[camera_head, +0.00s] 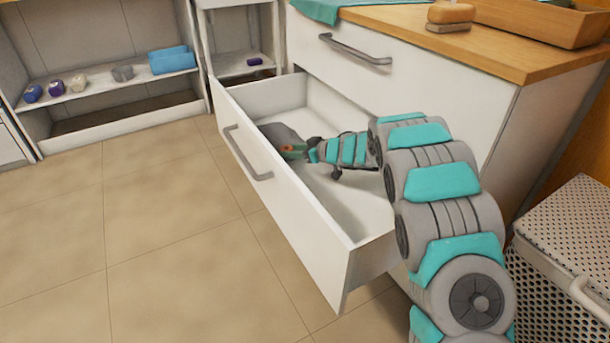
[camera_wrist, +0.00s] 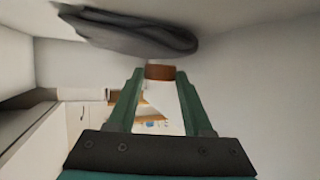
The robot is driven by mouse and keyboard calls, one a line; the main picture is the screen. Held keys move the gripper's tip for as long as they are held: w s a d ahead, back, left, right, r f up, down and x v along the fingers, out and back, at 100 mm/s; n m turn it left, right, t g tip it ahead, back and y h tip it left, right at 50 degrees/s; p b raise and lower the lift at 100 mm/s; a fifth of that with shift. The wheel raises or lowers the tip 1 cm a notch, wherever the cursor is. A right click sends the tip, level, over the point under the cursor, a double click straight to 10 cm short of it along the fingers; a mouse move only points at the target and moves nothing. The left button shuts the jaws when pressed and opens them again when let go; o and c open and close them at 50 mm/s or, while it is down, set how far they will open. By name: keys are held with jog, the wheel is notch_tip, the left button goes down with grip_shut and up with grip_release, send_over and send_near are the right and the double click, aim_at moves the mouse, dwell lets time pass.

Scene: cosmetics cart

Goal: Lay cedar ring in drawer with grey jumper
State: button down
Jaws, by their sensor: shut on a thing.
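The open drawer (camera_head: 352,215) below the counter holds the grey jumper (camera_head: 277,133), folded at its far left end. My gripper (camera_head: 294,150) is inside the drawer, beside the jumper. In the wrist view, my gripper (camera_wrist: 160,78) is shut on the cedar ring (camera_wrist: 160,71), a small brown piece between the green fingertips. The jumper (camera_wrist: 130,33) shows there as a dark grey fold close to the ring. I cannot tell whether the ring touches the jumper or the drawer floor. In the head view the ring is barely visible at the fingertips.
A closed drawer with a metal handle (camera_head: 355,50) sits above the open one. The wooden counter (camera_head: 440,48) carries a teal cloth (camera_head: 318,9), soap-like bars and a wooden tray (camera_head: 540,20). A perforated white basket (camera_head: 575,225) stands at right. Shelves with small items stand at left.

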send_over(305, 183)
jog(key=shift+w+a+f+b, duration=0.1)
jog(key=shift+w+f+b, duration=0.05)
jog(key=shift+f+b, duration=0.25)
jog(key=shift+s+f, duration=0.2)
jog(key=shift+w+f+b, duration=0.1)
jog(key=shift+f+b, duration=0.35)
jog(key=shift+f, duration=1)
jog(key=shift+f, duration=0.45)
